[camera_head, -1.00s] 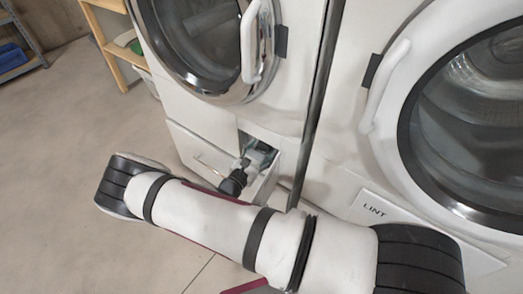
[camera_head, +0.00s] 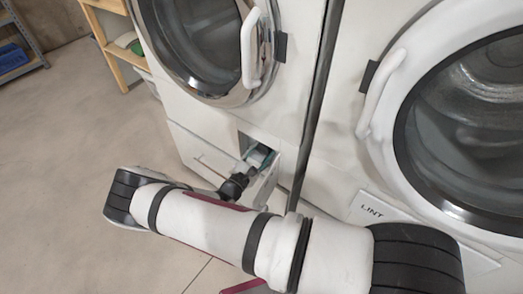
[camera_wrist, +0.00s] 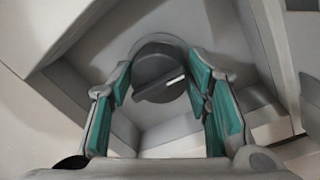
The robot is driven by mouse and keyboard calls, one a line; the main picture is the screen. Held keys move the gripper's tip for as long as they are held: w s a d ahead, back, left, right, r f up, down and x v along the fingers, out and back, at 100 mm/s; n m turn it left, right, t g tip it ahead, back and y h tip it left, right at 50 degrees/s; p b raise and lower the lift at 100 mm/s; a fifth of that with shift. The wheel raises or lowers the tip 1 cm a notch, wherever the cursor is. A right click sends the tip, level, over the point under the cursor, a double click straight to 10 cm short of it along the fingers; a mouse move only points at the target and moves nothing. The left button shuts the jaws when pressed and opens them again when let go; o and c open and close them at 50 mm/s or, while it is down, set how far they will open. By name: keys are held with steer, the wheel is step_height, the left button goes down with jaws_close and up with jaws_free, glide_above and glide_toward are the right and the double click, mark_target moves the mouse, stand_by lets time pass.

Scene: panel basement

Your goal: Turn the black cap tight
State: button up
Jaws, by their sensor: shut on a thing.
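The black cap (camera_wrist: 157,70) is round with a raised grip bar and a short white mark. It sits in a grey recess low in the front of the left white machine. In the wrist view my gripper (camera_wrist: 160,82) has its teal-padded fingers on either side of the cap, closed on it. The white mark is at the right end of the bar, which lies tilted. In the head view my gripper (camera_head: 262,158) reaches into the square opening, and the cap is hidden there.
An open flap (camera_head: 262,190) stands at the opening. The left machine's round door (camera_head: 253,50) is above it. A right machine has a panel marked LINT (camera_head: 373,211). A wooden shelf (camera_head: 105,40) stands at the back left. The floor at left is clear.

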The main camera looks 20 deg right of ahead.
steer(key=m+p, duration=0.1)
steer(key=m, duration=0.4)
steer(key=shift+s+m+h+p, duration=0.1)
steer(key=shift+m+h+p, duration=0.2)
steer(key=shift+m+p, duration=0.1)
steer(key=m, duration=0.2)
steer(key=m+p, duration=0.1)
steer(key=m, duration=0.3)
steer(key=shift+f, duration=0.25)
steer(key=shift+p, duration=0.3)
steer(key=o, duration=1.2)
steer(key=shift+c, duration=0.2)
steer(key=v, duration=1.2)
steer(key=shift+w, duration=0.2)
steer(key=shift+a+f, duration=0.1)
steer(key=shift+a, duration=0.1)
